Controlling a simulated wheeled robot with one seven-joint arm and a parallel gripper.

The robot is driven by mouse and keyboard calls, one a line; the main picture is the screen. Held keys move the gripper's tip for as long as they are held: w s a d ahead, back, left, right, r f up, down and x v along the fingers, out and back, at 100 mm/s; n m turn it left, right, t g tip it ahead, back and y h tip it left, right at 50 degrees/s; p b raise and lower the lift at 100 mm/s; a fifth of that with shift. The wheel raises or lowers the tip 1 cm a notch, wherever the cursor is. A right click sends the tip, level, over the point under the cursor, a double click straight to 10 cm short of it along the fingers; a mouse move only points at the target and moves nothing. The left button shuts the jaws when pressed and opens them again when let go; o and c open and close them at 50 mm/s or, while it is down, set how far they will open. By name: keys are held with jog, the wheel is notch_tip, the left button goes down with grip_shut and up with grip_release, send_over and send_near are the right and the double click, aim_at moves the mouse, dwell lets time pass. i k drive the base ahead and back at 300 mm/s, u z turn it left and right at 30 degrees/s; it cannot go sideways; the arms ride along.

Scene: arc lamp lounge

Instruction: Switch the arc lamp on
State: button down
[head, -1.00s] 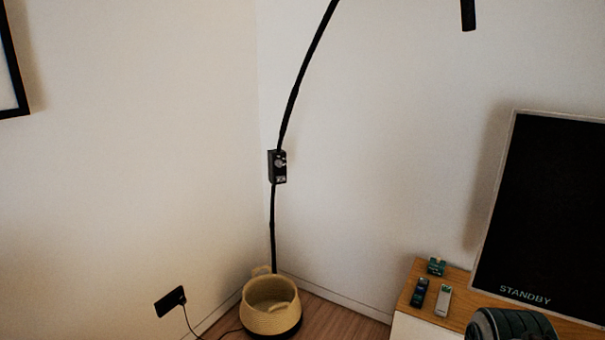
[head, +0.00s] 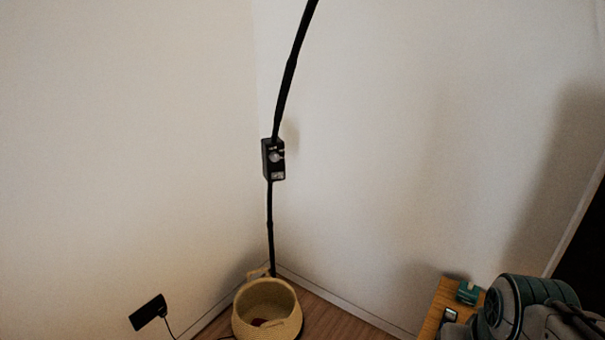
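The arc lamp's black pole (head: 287,85) rises in the corner and curves up to the right, out of the top of the head view. A black switch box (head: 273,159) with a round light knob and a small pale label sits on the pole at mid-height. The lamp's head is out of view. The lower end of the pole goes down behind a woven basket. My gripper is not in view; only part of my arm shows at the bottom right, well apart from the switch box.
The woven basket (head: 267,309) stands on the floor in front of the pole, with something reddish inside. A black wall plate (head: 147,312) with a cord is at the lower left. A wooden cabinet top (head: 436,305) with a green item (head: 467,292) is at the lower right.

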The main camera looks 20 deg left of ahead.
aim_at(279, 175)
jog(key=u, duration=1.4)
jog(key=i, duration=1.85)
jog(key=z, duration=1.4)
